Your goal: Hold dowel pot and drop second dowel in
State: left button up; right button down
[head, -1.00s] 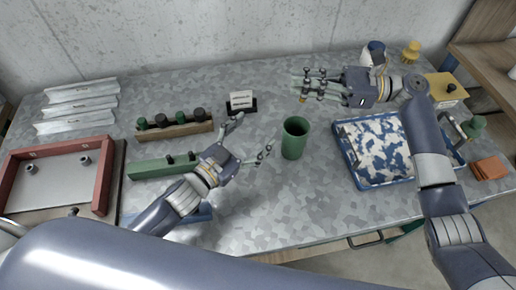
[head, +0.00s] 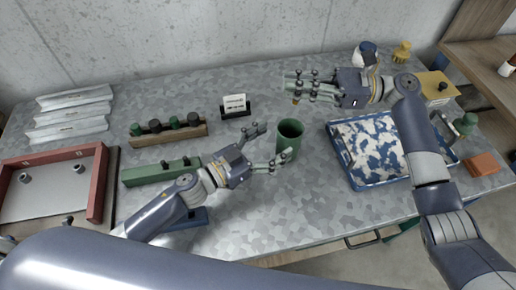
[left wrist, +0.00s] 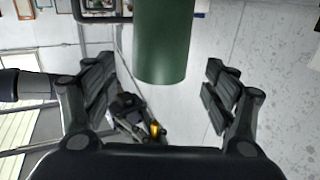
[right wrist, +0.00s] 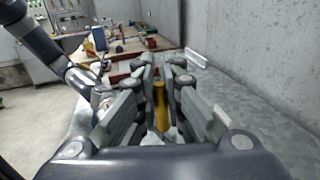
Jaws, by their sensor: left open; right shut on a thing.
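The green pot (head: 289,139) stands upright on the grey mottled table, and its mouth shows from above. My left gripper (head: 272,146) is open at the pot's left side, its fingers spread towards it. In the left wrist view the pot (left wrist: 164,42) is between and beyond the open fingers, not gripped. My right gripper (head: 290,86) is above and behind the pot. It is shut on a yellow-brown dowel, whose tip (head: 296,101) shows below the fingers. In the right wrist view the dowel (right wrist: 161,106) is upright between the fingers. The inside of the pot is too dark to tell.
A blue tray (head: 379,183) with blue-white material lies right of the pot. A small card stand (head: 236,106) is behind left. A wooden rack (head: 168,137) and a green block (head: 160,173) are left. A red-framed tray (head: 97,188) is far left.

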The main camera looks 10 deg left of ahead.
aim_at(299, 127)
pick_arm(q)
jog(key=x, duration=0.6)
jog(key=shift+w+d+f, duration=0.1)
jog(key=c, duration=1.2)
